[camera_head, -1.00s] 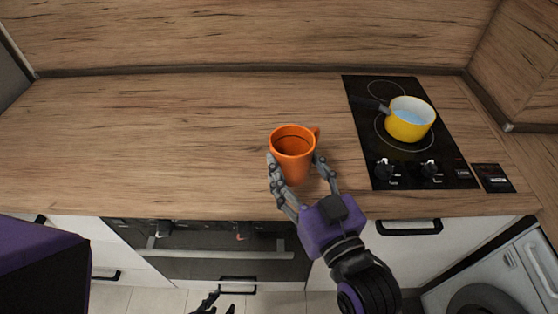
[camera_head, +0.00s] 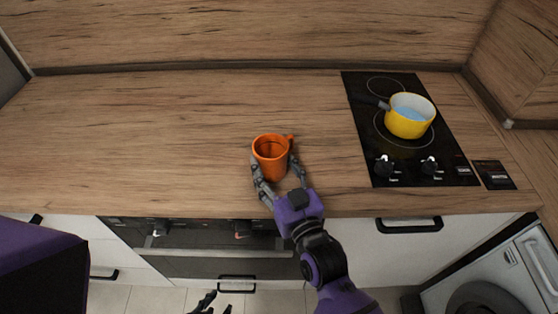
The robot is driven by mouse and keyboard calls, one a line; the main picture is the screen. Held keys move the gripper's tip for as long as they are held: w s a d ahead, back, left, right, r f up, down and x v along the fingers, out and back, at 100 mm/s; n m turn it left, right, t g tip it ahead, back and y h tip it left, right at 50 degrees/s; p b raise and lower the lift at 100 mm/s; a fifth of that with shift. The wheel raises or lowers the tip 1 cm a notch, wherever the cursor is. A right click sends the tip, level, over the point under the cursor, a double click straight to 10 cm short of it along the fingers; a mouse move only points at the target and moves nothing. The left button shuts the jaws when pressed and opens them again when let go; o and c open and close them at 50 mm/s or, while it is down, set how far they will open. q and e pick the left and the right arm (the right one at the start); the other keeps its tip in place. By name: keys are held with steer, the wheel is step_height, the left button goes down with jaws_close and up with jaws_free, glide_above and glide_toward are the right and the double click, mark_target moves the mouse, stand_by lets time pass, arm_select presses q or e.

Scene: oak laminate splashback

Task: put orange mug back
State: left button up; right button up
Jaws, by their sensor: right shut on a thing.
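The orange mug (camera_head: 271,158) is upright at the front middle of the wooden counter, its handle toward the back right. My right gripper (camera_head: 276,172) has its fingers on both sides of the mug and is shut on it. I cannot tell whether the mug's base touches the counter. My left gripper (camera_head: 211,303) shows only as dark fingertips at the bottom edge, low in front of the cabinets; whether it is open or shut is unclear.
A yellow pot (camera_head: 409,116) with blue contents stands on the black cooktop (camera_head: 428,169) at the right. The wooden counter (camera_head: 130,130) is clear to the left and behind the mug. An oven (camera_head: 200,245) is under the front edge. A splashback (camera_head: 250,35) closes the back.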

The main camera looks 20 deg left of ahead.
steer(key=shift+f, duration=0.1)
steer(key=o, duration=1.5)
steer(key=shift+o, duration=0.2)
steer(key=shift+r, duration=0.2)
steer(key=b+v, duration=0.1)
steer(key=v, duration=1.1)
